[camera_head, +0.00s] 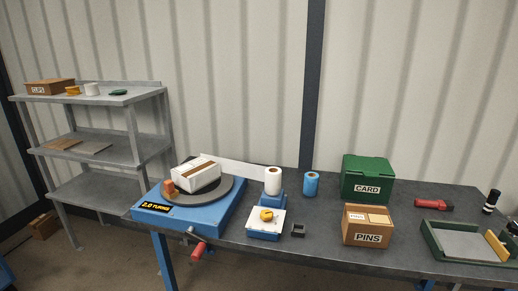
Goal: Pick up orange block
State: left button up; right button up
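A small orange block (168,186) sits on the left part of the dark round turntable plate (222,190), beside a white carton with a brown strip (196,174). The plate is on a blue base (226,218) with a "2.0 TURNS" label. Neither of my grippers is in view. Nothing is seen touching the orange block.
A red-orange crank handle (198,249) sticks out at the base's front. Right of it are a scale with a yellow item (266,215), a white roll (273,181), a blue roll (311,184), a PINS box (367,226) and a green CARD box (366,179).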

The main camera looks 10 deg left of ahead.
aim_at(169, 186)
jog(key=j+u, duration=0.85)
jog(key=i+j, duration=0.05)
